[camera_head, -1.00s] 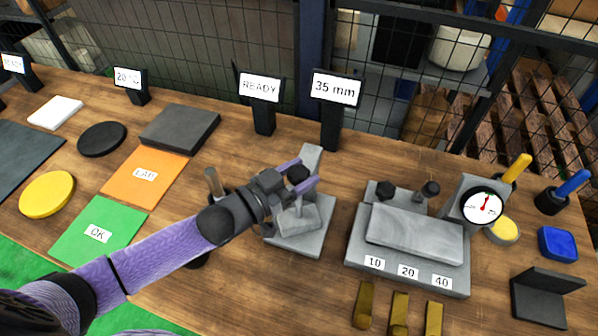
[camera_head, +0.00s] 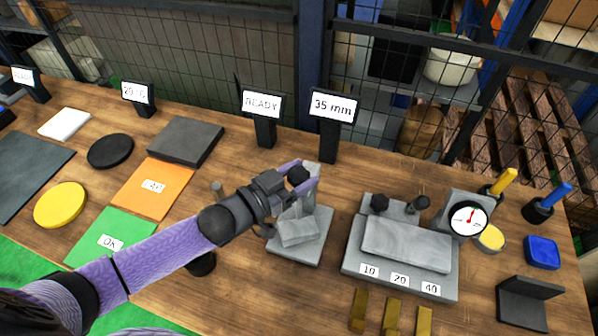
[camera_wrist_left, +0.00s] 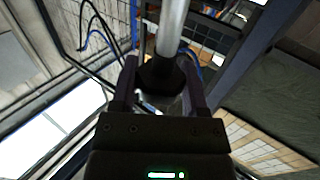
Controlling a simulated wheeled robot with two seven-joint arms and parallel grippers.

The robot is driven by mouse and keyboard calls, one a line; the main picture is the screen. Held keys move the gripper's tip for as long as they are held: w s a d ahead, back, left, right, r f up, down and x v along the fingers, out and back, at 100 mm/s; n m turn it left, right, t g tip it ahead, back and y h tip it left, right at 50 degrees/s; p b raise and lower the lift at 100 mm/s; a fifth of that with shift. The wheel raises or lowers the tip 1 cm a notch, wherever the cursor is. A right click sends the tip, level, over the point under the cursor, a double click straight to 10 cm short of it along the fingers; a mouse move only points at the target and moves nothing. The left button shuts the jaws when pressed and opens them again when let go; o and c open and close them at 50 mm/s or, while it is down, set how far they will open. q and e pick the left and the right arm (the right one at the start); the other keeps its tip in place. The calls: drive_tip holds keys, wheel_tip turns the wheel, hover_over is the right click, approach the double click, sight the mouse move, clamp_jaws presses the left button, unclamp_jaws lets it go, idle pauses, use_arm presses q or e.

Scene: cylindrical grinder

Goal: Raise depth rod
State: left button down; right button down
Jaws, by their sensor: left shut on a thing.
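The depth rod's black knob (camera_head: 299,176) is between the fingers of my left gripper (camera_head: 303,178), which is shut on it above the grey stand. The stand (camera_head: 308,248) has a flat base, an upright column behind the gripper and a tilted grey block (camera_head: 297,232) in front. In the head view the rod below the knob is mostly hidden by the gripper and arm. In the left wrist view, a bright metal rod (camera_wrist_left: 172,30) runs out from the dark knob (camera_wrist_left: 162,80) between the fingers. My right gripper is not in view.
A "35 mm" display (camera_head: 332,106) stands behind the stand. To the right are a grey block fixture (camera_head: 362,275) marked 10, 20, 40 and a dial gauge (camera_head: 468,218). Brass pieces (camera_head: 392,315) lie in front. An orange mat (camera_head: 150,200) and green mat (camera_head: 120,225) lie left.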

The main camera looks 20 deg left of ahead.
use_arm(q)
drive_tip(key=c, duration=0.5)
unclamp_jaws()
drive_tip(key=shift+w+r, duration=0.1)
drive_tip(key=shift+r, duration=0.25)
drive_tip(key=o, duration=0.4)
drive_tip(key=shift+f, duration=0.1)
drive_tip(key=p+v, duration=0.1)
drive_tip(key=v, duration=0.9)
drive_tip(key=shift+f, duration=0.15)
